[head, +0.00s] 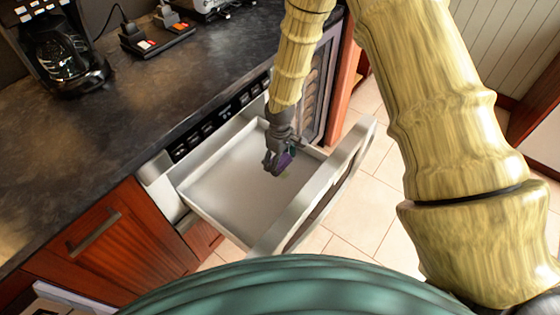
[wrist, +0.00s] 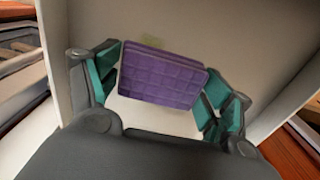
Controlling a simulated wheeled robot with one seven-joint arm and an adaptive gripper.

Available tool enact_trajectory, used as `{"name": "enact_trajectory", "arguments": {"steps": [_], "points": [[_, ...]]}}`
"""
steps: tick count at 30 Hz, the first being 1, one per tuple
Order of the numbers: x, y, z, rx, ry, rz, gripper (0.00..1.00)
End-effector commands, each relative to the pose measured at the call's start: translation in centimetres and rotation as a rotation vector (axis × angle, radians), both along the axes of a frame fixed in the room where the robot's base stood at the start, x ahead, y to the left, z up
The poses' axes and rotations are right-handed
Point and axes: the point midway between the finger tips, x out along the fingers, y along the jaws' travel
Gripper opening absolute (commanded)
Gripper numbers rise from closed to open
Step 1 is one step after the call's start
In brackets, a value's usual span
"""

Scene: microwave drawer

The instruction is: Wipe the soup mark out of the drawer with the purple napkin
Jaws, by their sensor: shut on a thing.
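The microwave drawer (head: 225,180) is pulled open below the counter, with a pale, flat floor. My gripper (head: 278,160) reaches down into the drawer near its right side. It is shut on the purple napkin (wrist: 162,75), a folded, checked pad between the teal finger pads in the wrist view (wrist: 165,85). Whether the napkin touches the floor is hard to tell.
The drawer's thick front panel (head: 325,190) stands out over the tiled floor (head: 378,200). A dark counter (head: 130,100) runs along the left, with a coffee maker (head: 60,55) at its back. A wooden cabinet (head: 125,240) is left of the drawer. The drawer's left part is empty.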

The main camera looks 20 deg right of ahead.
Motion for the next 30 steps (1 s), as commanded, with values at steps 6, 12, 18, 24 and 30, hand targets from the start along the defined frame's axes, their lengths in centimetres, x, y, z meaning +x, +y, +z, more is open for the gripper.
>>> {"name": "enact_trajectory", "arguments": {"steps": [6,12,18,24,30], "points": [[0.0,0.1,-2.1,-0.001,0.001,0.001,0.61],[0.0,0.1,-4.0,0.0,0.001,0.001,0.61],[0.0,0.2,-5.7,0.0,0.0,0.002,0.61],[0.1,0.2,-7.9,0.0,0.0,0.002,0.61],[0.4,-1.2,-7.3,0.0,0.0,0.003,0.57]]}}
